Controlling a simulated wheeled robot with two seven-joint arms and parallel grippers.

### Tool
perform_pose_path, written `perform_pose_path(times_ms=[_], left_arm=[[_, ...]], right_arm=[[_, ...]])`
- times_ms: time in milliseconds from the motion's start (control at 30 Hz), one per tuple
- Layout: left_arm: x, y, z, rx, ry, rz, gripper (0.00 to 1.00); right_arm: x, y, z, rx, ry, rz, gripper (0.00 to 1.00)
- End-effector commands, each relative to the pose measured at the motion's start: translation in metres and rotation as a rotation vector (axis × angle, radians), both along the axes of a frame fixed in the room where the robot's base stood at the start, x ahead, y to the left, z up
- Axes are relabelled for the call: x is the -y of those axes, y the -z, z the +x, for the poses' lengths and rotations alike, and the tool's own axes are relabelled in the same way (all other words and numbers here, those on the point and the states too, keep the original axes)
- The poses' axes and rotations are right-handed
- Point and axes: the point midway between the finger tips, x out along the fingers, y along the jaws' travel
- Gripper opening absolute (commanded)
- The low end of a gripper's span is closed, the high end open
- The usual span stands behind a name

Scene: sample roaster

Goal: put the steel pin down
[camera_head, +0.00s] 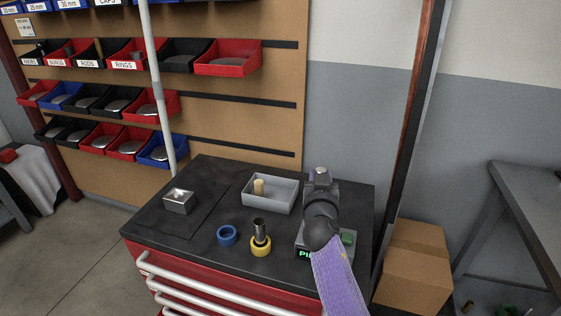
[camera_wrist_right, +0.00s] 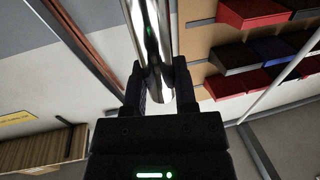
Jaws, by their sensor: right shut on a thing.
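My right gripper (camera_wrist_right: 159,82) is shut on a shiny steel pin (camera_wrist_right: 152,30), a smooth bright cylinder that sticks out past the fingers in the right wrist view. In the head view my right gripper (camera_head: 321,183) is over the right part of the dark worktop, just right of the grey tray. The held pin is mostly hidden or hard to make out there. Another steel cylinder (camera_head: 259,228) stands upright in a yellow ring (camera_head: 260,246) on the worktop, left of my right arm. My left gripper is out of view.
A grey tray (camera_head: 281,206) holds a wooden peg (camera_head: 259,187). A blue ring (camera_head: 227,235) and a small metal block (camera_head: 179,201) lie to the left. A device with a green display (camera_head: 305,253) is partly behind my arm.

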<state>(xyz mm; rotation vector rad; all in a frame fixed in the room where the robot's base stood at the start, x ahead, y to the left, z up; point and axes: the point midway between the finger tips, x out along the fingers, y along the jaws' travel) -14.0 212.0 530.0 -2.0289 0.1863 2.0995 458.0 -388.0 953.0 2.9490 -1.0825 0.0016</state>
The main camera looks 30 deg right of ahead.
Motion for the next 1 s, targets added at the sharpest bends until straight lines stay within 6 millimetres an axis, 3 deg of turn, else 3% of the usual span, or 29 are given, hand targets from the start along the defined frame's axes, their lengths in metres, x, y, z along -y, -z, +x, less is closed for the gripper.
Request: perform_pose_path(times_ms=[167, 267, 467, 600, 700, 833, 1000], left_arm=[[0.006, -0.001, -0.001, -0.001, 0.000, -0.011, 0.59], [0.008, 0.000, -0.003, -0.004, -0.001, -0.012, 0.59], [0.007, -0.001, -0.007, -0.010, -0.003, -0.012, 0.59], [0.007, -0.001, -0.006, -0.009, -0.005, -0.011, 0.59], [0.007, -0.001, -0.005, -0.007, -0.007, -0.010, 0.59], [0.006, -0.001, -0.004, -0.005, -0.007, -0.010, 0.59], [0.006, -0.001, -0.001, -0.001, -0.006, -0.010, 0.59]], right_arm=[[-0.012, -0.001, -0.004, -0.001, -0.034, -0.002, 0.00], [-0.039, 0.001, -0.013, -0.003, -0.113, -0.003, 0.00], [-0.129, 0.006, -0.050, -0.003, -0.360, 0.003, 0.00], [-0.194, 0.002, -0.090, -0.002, -0.541, 0.006, 0.00], [-0.227, -0.006, -0.116, 0.000, -0.633, 0.006, 0.00], [-0.247, -0.014, -0.135, 0.001, -0.693, 0.004, 0.00], [-0.251, -0.017, -0.139, 0.003, -0.704, 0.005, 0.00]])
